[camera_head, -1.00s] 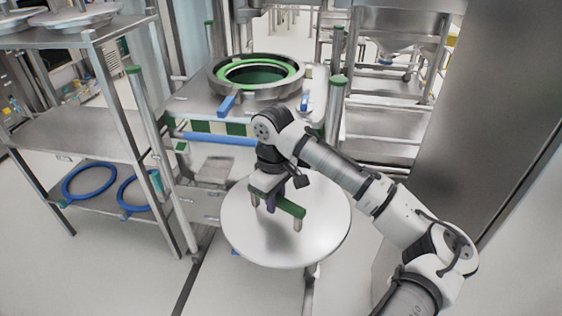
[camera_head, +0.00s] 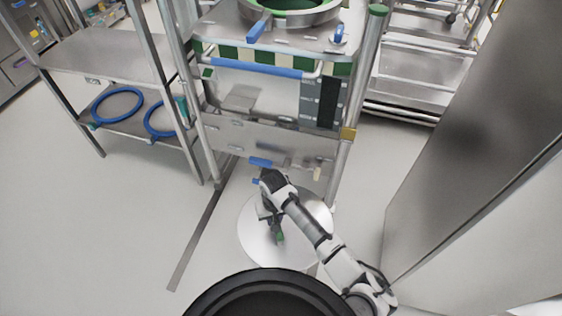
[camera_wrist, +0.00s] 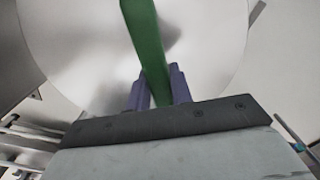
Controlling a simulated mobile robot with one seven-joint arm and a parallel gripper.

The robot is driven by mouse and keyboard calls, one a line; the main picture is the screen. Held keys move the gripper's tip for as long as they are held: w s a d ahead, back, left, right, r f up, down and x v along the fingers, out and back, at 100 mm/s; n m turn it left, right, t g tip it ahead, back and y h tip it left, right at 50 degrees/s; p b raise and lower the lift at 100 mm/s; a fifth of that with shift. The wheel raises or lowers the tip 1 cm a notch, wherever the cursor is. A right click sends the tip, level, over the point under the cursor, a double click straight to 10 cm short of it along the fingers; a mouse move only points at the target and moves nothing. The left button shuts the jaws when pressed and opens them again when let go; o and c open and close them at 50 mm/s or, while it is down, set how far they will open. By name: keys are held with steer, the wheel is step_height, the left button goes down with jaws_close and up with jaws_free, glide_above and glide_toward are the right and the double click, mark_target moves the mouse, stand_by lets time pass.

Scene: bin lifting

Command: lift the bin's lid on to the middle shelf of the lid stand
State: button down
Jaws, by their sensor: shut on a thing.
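The lid (camera_head: 258,247) is a pale round metal disc with a green handle (camera_head: 279,238), low in front of the bin's frame. My gripper (camera_wrist: 158,90) is shut on the green handle (camera_wrist: 146,45), with a purple finger on each side; the lid (camera_wrist: 75,45) fills much of the wrist view.
Two blue rings (camera_head: 118,90) lie on the stand's lower shelf (camera_head: 133,125). A large grey metal panel (camera_head: 480,150) stands at the right. Open floor (camera_head: 90,230) lies at the left front. The bin's frame has a blue handrail (camera_head: 257,69) facing me.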

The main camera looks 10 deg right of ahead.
mark_target(260, 232)
steer(key=shift+m, duration=0.9)
steer(key=a+f, duration=0.1)
steer(key=f, duration=0.3)
steer(key=a+f, duration=0.2)
steer(key=f, duration=0.2)
steer(key=a+f, duration=0.1)
steer(key=f, duration=0.4)
steer(key=shift+a, duration=0.25)
steer(key=shift+w+a+r, duration=0.3)
steer(key=shift+w, duration=0.2)
steer(key=shift+w+a+r, duration=0.25)
steer(key=shift+w, duration=0.25)
steer(key=shift+s+d+f, duration=0.15)
steer(key=shift+s+f, duration=0.1)
steer(key=shift+s, duration=0.15)
steer(key=s+d+f+b, duration=0.2)
steer(key=s+f+b, duration=0.1)
steer(key=f+b, duration=0.3)
step_height(260, 232, down, 2)
steer(key=shift+s+f, duration=0.15)
steer(key=shift+s, duration=0.2)
